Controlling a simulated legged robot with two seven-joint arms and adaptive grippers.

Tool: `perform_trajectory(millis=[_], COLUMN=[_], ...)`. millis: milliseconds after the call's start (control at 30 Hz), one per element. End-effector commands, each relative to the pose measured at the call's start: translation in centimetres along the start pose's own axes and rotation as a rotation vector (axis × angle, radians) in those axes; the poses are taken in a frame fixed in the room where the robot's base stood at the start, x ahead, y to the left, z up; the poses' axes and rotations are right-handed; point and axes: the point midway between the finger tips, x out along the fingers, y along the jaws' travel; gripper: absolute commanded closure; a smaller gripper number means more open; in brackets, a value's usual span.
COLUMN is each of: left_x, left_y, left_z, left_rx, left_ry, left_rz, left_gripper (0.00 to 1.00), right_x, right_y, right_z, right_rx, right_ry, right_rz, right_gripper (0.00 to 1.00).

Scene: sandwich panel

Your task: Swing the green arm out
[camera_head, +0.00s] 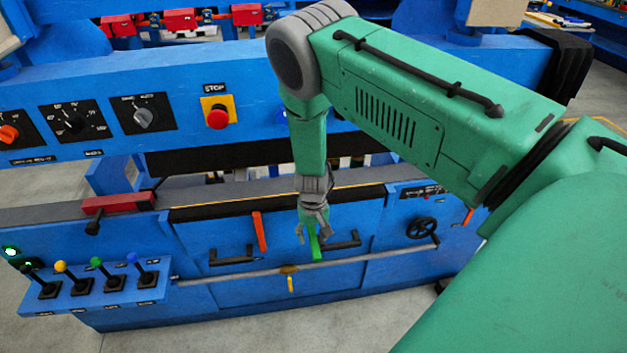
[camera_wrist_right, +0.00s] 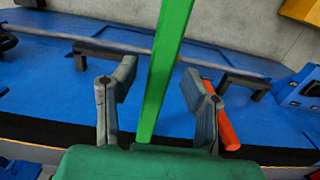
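The green arm (camera_head: 315,242) is a slim green bar on the front of the blue machine. In the right wrist view the green arm (camera_wrist_right: 167,62) runs up the middle, between the two fingers. My right gripper (camera_head: 313,212), on my green robot arm, is at the bar's upper end. In the wrist view my right gripper (camera_wrist_right: 157,78) is open, with a visible gap between each finger and the bar. The bar's near end is hidden behind the gripper's body. My left gripper is not in view.
An orange bar (camera_head: 259,231) is left of the green one. Black handles (camera_head: 231,257) flank the bars, and a grey rail (camera_head: 350,262) with a yellow lever (camera_head: 290,283) runs below. A handwheel (camera_head: 422,231) is at right. A blue beam with a stop button (camera_head: 217,117) is above.

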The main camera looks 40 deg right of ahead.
Motion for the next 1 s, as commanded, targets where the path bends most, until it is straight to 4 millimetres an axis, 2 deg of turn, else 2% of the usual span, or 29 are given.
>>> perform_trajectory(millis=[167,400,600,767,1000], left_x=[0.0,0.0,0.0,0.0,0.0], left_y=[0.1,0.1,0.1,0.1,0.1], left_z=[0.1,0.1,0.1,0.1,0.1], left_rx=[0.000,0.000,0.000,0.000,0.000], left_ry=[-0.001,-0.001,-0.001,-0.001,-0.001], left_rz=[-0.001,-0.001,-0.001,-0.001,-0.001], left_gripper=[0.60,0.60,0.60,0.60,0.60], right_x=[-2.1,-7.4,-10.7,-11.8,-12.0], right_y=[0.1,0.2,0.3,0.3,0.3], right_z=[-0.1,-0.1,-0.1,0.0,0.0], right_rx=[0.002,0.000,0.001,0.001,0.001], right_ry=[0.003,0.005,0.005,0.005,0.004], right_rz=[-0.004,-0.005,-0.005,-0.004,-0.004], right_gripper=[0.60,0.60,0.60,0.60,0.60])
